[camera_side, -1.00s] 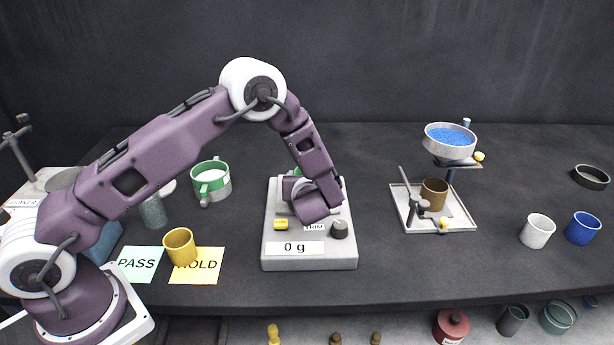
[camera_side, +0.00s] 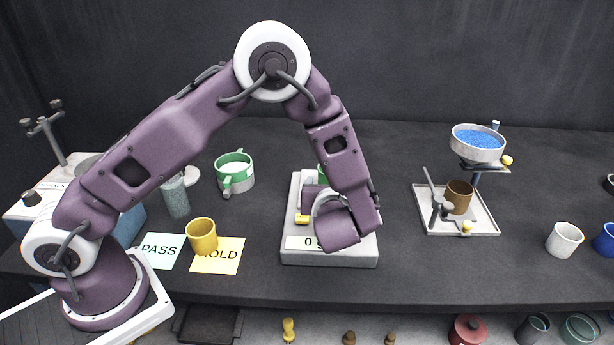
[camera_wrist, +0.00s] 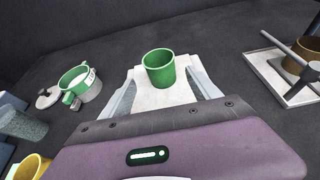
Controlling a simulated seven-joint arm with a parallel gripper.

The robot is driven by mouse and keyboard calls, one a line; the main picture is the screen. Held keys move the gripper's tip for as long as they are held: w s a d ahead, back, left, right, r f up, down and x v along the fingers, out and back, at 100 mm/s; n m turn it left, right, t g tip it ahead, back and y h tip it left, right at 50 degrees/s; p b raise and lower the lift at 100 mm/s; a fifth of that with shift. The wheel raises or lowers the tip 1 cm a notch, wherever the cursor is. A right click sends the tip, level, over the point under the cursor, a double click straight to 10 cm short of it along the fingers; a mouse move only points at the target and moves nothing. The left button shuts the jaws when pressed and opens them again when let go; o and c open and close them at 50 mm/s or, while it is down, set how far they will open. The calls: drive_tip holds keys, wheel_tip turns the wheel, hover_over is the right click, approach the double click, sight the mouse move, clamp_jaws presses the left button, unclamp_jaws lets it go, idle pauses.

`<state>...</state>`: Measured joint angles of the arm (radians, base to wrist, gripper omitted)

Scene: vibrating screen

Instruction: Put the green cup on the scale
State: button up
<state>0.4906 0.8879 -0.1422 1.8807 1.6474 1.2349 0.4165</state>
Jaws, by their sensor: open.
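The green cup (camera_wrist: 158,70) stands upright on the pale top of the scale (camera_wrist: 160,98) in the wrist view. In the side view only a sliver of the cup (camera_side: 321,176) shows behind my arm. The grey scale (camera_side: 330,259) lies under my wrist; its display is partly covered and a 0 is legible. My gripper (camera_wrist: 163,77) is open, with one finger on each side of the cup in the wrist view and gaps visible. In the side view my wrist hides the fingers.
A green-and-white handled vessel (camera_side: 234,174) and a yellow cup (camera_side: 202,237) stand left of the scale. PASS (camera_side: 160,251) and HOLD (camera_side: 217,257) cards lie there. On the right is a tray (camera_side: 480,228) with a brown cup (camera_side: 459,197) below a blue-filled bowl (camera_side: 477,148).

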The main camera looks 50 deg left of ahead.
drive_tip(key=s+a+r+n+g+h, duration=0.1)
drive_tip(key=s+a+r+n+g, duration=0.3)
drive_tip(key=s+r+n, duration=0.35)
drive_tip(key=s+a+r+n+g+h, duration=0.1)
drive_tip(key=s+a+r+n+g, duration=0.3)
drive_tip(key=s+n, duration=0.55)
drive_tip(key=s+d+r+n+t+h, duration=0.4)
drive_tip(key=s+d+n+h, duration=0.3)
drive_tip(key=s, duration=0.6)
drive_tip(key=d+r+n, duration=0.1)
drive_tip(key=d+n, duration=0.1)
drive_tip(key=n, duration=0.1)
drive_tip(key=shift+r+h, duration=0.2)
drive_tip(key=shift+h, duration=0.1)
